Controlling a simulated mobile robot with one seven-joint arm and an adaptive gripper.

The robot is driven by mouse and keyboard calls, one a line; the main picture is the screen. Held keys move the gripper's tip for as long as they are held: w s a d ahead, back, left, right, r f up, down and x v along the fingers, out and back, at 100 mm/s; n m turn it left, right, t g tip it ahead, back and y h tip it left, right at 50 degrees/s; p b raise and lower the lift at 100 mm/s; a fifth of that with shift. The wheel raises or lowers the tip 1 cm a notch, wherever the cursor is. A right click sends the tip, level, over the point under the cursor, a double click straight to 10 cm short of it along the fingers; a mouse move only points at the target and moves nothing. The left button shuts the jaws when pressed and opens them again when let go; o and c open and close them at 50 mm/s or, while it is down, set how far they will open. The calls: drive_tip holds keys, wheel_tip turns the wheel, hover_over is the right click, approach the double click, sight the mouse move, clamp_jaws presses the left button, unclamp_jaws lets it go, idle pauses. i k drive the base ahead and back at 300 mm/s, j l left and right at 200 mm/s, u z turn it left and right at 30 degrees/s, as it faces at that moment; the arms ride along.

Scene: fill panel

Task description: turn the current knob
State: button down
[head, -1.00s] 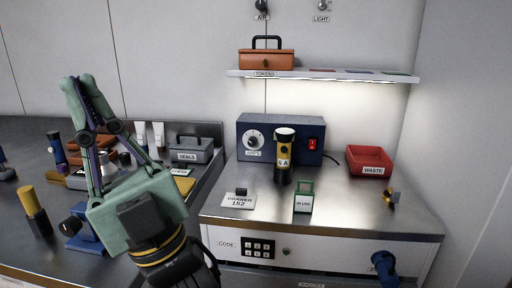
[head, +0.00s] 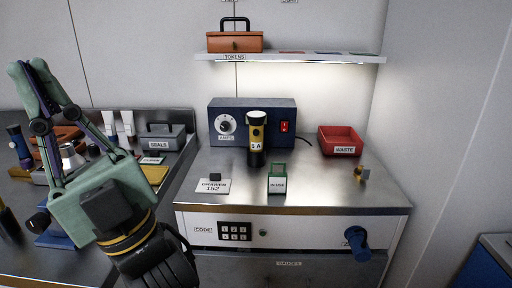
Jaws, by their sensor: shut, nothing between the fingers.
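A red switch (head: 284,126) is on the right of the same front. My gripper (head: 27,70) is shut and empty, raised at the left of the head view, well to the left of the knob and apart from it.
A yellow and black cylinder (head: 256,140) marked 5 A stands before the blue box, right of the knob. A shelf (head: 300,58) hangs above.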

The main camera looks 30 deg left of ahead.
sight(225, 126)
drive_tip(key=j+u, duration=0.25)
drive_tip(key=j, duration=1.6)
drive_tip(key=k, duration=0.05)
